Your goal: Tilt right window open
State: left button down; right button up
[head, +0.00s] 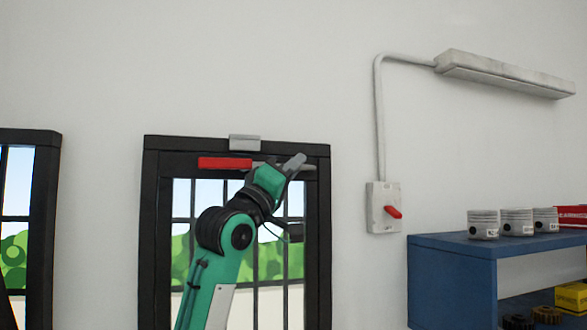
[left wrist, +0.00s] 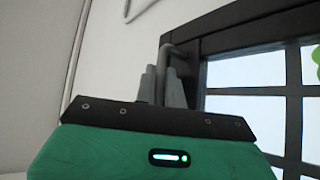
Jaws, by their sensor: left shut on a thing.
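The right window (head: 150,235) has a black frame and barred panes and stands upright in the wall; I see no clear gap at its top. A handle with a red grip (head: 225,163) and a grey bar lies level along its top rail. My left gripper (head: 294,163) is at the window's upper right corner, at the right end of this bar. In the left wrist view, the fingers of my left gripper (left wrist: 162,88) are closed around a dark grey bent bar (left wrist: 170,50) beside the frame (left wrist: 235,40). My right gripper is out of view.
A grey switch box (head: 383,208) with a red knob is on the wall right of the window. A blue shelf (head: 450,275) with several pistons stands at the right. Another black-framed window (head: 46,220) is at the left edge. A wall lamp (head: 505,75) hangs high up.

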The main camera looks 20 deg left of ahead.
pick_arm(q)
jog(key=s+d+f+m+g+h+b, duration=0.3)
jog(key=s+d+m+h+b, duration=0.5)
jog(key=s, duration=0.3)
jog(key=shift+s+f+m+g, duration=0.3)
jog(key=shift+s+f+m, duration=0.1)
jog(key=shift+f+m, duration=0.3)
jog(key=c, duration=1.8)
grip_release()
jog(key=shift+o, duration=0.2)
jog(key=b+v, duration=0.7)
jog(key=v, duration=0.7)
jog(key=shift+d, duration=0.1)
